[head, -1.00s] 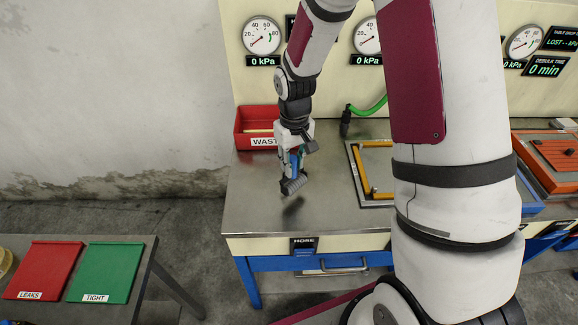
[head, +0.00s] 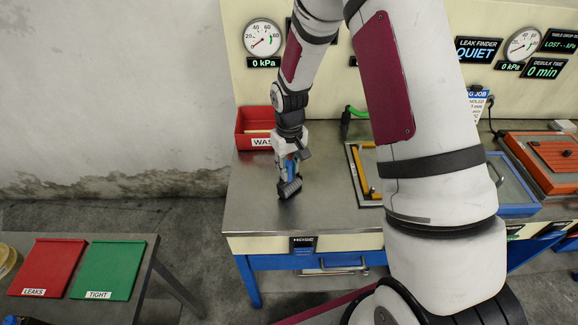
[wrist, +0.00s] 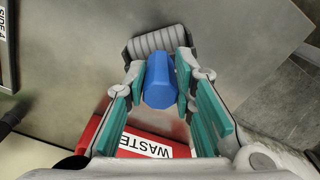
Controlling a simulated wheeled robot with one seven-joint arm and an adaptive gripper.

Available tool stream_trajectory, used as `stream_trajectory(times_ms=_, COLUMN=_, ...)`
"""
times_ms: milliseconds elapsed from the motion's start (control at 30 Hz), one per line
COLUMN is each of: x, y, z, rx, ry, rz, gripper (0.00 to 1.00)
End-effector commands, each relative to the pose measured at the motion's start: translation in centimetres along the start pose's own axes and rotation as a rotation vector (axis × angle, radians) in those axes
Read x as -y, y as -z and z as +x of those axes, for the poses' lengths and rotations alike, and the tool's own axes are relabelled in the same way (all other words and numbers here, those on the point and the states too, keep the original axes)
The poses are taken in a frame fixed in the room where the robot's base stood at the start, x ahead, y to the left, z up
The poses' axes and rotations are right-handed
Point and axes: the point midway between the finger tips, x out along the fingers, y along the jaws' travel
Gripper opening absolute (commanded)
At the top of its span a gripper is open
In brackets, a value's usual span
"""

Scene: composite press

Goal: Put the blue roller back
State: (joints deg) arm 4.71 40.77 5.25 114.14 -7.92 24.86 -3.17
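The blue roller has a blue handle (wrist: 160,82) and a grey ribbed drum (wrist: 157,42). My gripper (wrist: 161,74) is shut on the handle, with a teal-padded finger on each side. In the head view my gripper (head: 289,165) points down over the left part of the metal bench top (head: 330,207). The drum (head: 289,188) hangs lowest, at or just above the bench surface; I cannot tell if it touches. Most of the handle is hidden by the fingers in the head view.
A red WASTE bin (head: 250,125) stands just behind my gripper. Red (head: 48,267) and green (head: 108,269) panels lie on a separate left table. Bench front left is clear.

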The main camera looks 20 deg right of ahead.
Motion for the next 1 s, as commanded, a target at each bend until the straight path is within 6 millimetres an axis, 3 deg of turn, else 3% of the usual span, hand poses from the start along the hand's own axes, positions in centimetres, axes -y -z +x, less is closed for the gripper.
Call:
stream_trajectory(times_ms=100, x=0.0, y=0.0, z=0.0, rx=0.0, ry=0.0, rz=0.0, gripper=0.43)
stream_trajectory(times_ms=533, x=-0.1, y=0.1, z=-1.0, rx=-0.001, ry=-0.001, rz=0.0, gripper=0.43)
stream_trajectory(times_ms=1000, x=-0.1, y=0.2, z=-9.3, rx=-0.004, ry=-0.001, rz=0.0, gripper=0.43)
